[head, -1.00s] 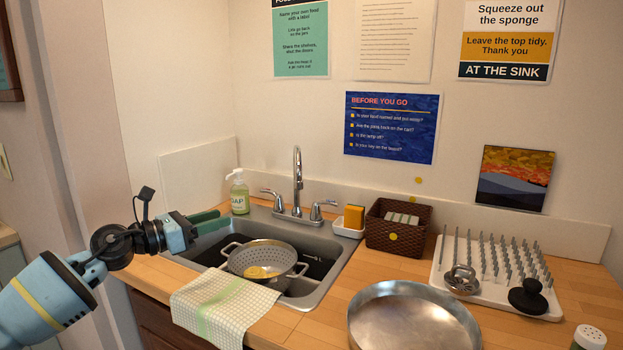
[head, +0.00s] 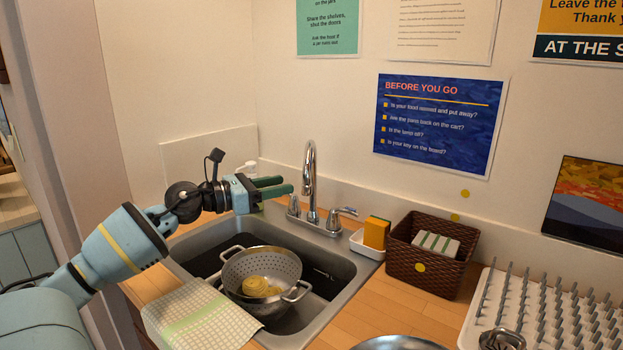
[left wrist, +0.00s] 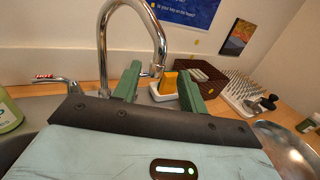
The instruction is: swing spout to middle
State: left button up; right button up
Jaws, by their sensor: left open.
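The chrome faucet spout (head: 310,160) is a tall upright arch at the back of the sink (head: 335,290). A lever handle stands at each side of its base. In the left wrist view the spout (left wrist: 127,4) arches from left to right, and its tip hangs in line with the gap between my green fingers. My left gripper (head: 289,185) is open and just left of the spout in the head view. It also shows in the left wrist view (left wrist: 158,88). I cannot tell whether a finger touches the spout. My right gripper is not in view.
A colander (head: 262,275) with yellow food sits in the sink, and a checked cloth (head: 200,318) hangs over the front edge. A sponge (head: 376,233) in a white holder, a brown basket (head: 430,255) and a drying rack (head: 545,320) stand to the right. The soap bottle is mostly hidden behind my gripper.

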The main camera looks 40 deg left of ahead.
aim_at(307, 176)
pick_arm(q)
jog(key=shift+p+x, duration=0.55)
jog(key=shift+x, duration=3.3)
grip_shut()
